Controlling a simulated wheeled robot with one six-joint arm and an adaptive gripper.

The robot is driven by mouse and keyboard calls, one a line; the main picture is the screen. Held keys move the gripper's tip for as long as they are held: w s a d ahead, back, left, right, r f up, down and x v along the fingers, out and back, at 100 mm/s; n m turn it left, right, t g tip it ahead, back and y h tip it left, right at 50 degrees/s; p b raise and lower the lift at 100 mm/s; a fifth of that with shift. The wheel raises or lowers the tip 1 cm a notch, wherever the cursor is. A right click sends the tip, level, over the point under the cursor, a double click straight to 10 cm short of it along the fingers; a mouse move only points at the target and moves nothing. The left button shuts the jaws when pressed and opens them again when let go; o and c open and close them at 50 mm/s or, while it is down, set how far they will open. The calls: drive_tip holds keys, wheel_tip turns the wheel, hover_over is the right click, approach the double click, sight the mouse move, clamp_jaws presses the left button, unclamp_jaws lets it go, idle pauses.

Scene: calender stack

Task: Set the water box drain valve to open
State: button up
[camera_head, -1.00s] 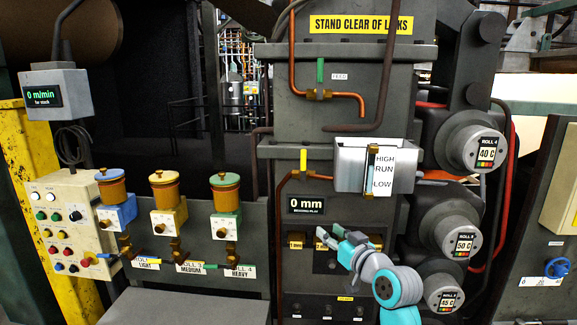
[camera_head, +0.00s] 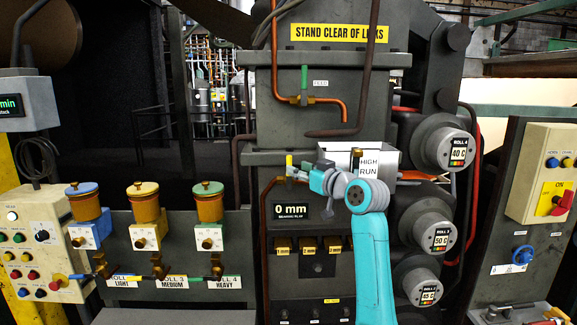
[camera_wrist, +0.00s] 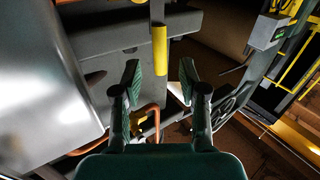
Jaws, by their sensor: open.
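The yellow valve handle (camera_head: 289,161) stands upright on the copper pipe to the left of the silver water box (camera_head: 338,155). It also shows in the wrist view (camera_wrist: 160,50), upright and between the lines of my two fingers, near their tips. My gripper (camera_head: 302,168) is at the handle's right side in the head view, in front of the machine face. In the wrist view my gripper (camera_wrist: 160,78) is open with a green pad on each finger. I cannot tell whether a finger touches the handle. My arm hides part of the water box and its gauge.
A green-handled feed valve (camera_head: 304,77) is above. The shiny box wall (camera_wrist: 45,80) stands close on the left in the wrist view. A copper pipe (camera_wrist: 148,112) runs below the fingers. The 0 mm display (camera_head: 291,214) is under the handle.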

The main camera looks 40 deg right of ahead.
sight(289, 178)
drive_tip(key=shift+w, duration=2.7)
drive_tip(key=shift+c, duration=0.2)
clamp_jaws()
